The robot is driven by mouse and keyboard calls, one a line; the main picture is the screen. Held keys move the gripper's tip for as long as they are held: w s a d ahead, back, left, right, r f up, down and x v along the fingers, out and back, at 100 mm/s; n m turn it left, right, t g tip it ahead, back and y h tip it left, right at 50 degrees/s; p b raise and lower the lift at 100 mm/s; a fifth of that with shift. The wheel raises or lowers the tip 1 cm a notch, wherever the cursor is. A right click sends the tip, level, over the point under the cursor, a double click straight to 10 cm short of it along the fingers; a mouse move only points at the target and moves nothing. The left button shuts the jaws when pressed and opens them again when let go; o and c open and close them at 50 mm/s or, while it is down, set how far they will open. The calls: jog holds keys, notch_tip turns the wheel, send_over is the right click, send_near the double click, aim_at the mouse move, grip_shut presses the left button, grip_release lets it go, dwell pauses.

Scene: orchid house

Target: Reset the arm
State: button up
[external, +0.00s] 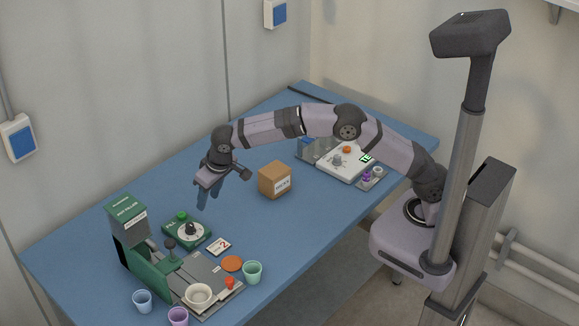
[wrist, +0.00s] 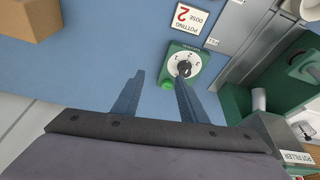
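My arm reaches out to the left over the blue table. My gripper (external: 207,194) hangs above it with its fingers pointing down, a little behind the green dial box (external: 187,232). In the wrist view my gripper (wrist: 158,76) has its two blue-grey fingers spread apart. The dial box (wrist: 170,71) lies beyond the right finger in that view, with a white numbered dial, a dark knob and a green button.
The green pot filler (external: 128,232) stands at the left, with a white bowl (external: 199,297) on its base. Several cups, including a green cup (external: 252,272), stand near the front. A brown box (external: 274,180) sits mid-table, and a white scale (external: 345,160) farther right.

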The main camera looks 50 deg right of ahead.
jog(key=s+d+g, duration=0.1)
jog(key=s+d, duration=0.4)
jog(key=d, duration=0.6)
jog(key=s+d+g, duration=0.1)
jog(key=s+d, duration=0.4)
jog(key=d, duration=0.7)
jog(key=s+d+f+g, duration=0.1)
jog(key=s+d, duration=0.4)
jog(key=s, duration=0.4)
jog(key=s+d+f+m+g+p, duration=0.1)
jog(key=s+d+f, duration=0.1)
jog(key=s+d, duration=0.4)
jog(key=s, duration=0.3)
jog(key=shift+s, duration=0.4)
